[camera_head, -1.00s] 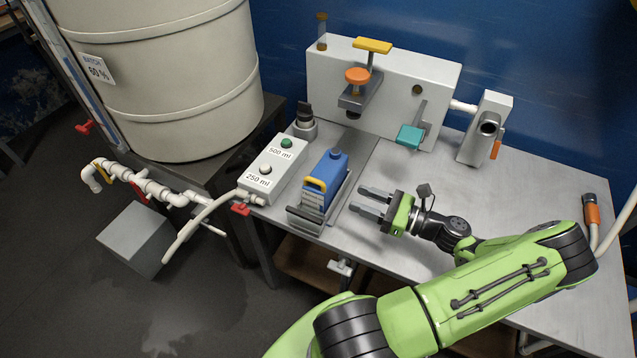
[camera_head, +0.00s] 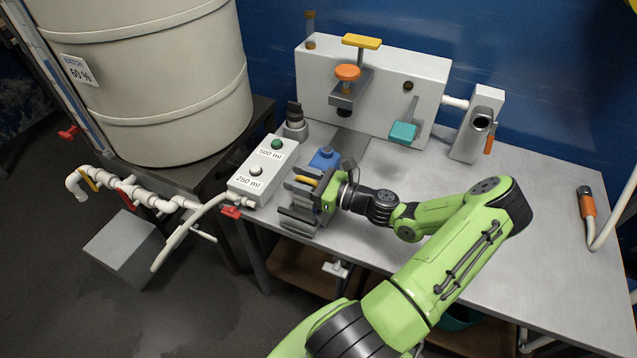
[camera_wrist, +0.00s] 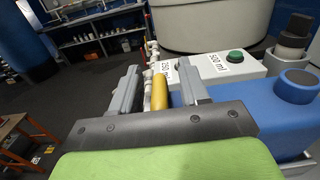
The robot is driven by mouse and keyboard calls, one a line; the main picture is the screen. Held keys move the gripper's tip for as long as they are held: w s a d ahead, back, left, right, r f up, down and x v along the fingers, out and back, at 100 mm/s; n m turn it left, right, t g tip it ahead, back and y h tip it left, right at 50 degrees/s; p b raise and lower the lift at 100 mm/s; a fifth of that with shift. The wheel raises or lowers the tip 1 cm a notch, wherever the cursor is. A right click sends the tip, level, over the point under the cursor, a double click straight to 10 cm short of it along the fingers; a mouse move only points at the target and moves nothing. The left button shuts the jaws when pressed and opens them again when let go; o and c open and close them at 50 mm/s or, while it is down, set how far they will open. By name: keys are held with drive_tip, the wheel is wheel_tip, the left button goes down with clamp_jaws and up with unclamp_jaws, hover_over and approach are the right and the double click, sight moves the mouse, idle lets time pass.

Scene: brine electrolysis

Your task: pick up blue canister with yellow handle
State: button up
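The blue canister (camera_head: 325,157) stands in a metal holder (camera_head: 297,225) at the table's front left edge, mostly hidden behind my gripper (camera_head: 303,190) in the head view. Its yellow handle (camera_head: 306,181) shows beside the fingers. In the wrist view, the canister's blue body and cap (camera_wrist: 297,86) are at the right. The yellow handle (camera_wrist: 159,92) lies between the two grey fingers of my gripper (camera_wrist: 157,80), with gaps visible on both sides. My gripper is open around the handle.
A white button box (camera_head: 262,170) stands just left of the canister, with a large tank (camera_head: 150,90) beyond it. A grey panel with an orange knob (camera_head: 347,73) and a teal lever (camera_head: 403,131) stands behind. The tabletop to the right is mostly clear.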

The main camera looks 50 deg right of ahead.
clamp_jaws()
drive_tip(key=shift+r, duration=0.1)
idle(1.2)
